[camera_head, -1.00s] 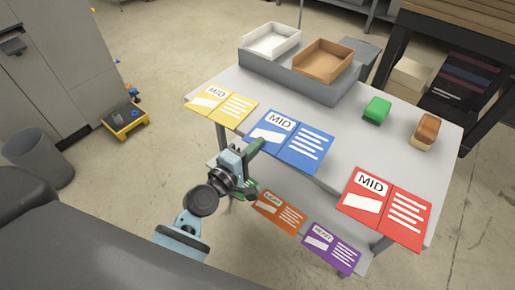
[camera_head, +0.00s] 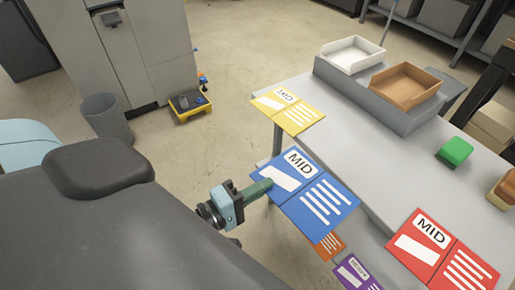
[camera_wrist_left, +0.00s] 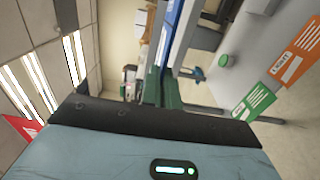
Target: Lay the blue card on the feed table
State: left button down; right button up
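The blue card (camera_head: 318,203), marked MID with white lines, is held out past the near edge of the grey table (camera_head: 360,150). My left gripper (camera_head: 262,188) is at the card's left edge with its green fingers closed on it. In the left wrist view the blue card (camera_wrist_left: 172,25) shows edge-on between the fingertips (camera_wrist_left: 160,88). I cannot identify which surface is the feed table. My right gripper is not in view.
A yellow card (camera_head: 289,110) and a red card (camera_head: 440,252) overhang the table edge. Orange (camera_head: 328,246) and purple (camera_head: 357,273) cards lie lower down. White (camera_head: 352,54) and brown (camera_head: 405,86) trays stand on a grey block. A grey cabinet (camera_head: 120,50) and bin (camera_head: 106,117) stand left.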

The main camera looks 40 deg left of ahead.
pick_arm(q)
jog(key=w+r+m+h, duration=0.1)
jog(key=r, duration=0.1)
jog(key=w+r+m+g+h, duration=0.1)
jog(key=h, duration=0.1)
jog(key=r+m+g+h, duration=0.1)
jog(key=r, duration=0.1)
jog(key=shift+w+a+r, duration=0.3)
jog(key=shift+w, duration=0.1)
notch_tip(320, 180, up, 7)
jog(key=m+g+h, duration=0.3)
jog(key=g+h, duration=0.1)
jog(key=shift+a+r+m+g+h, duration=0.15)
jog(key=shift+a+m+g+h, duration=0.15)
jog(key=shift+m, duration=0.1)
jog(key=shift+s, duration=0.1)
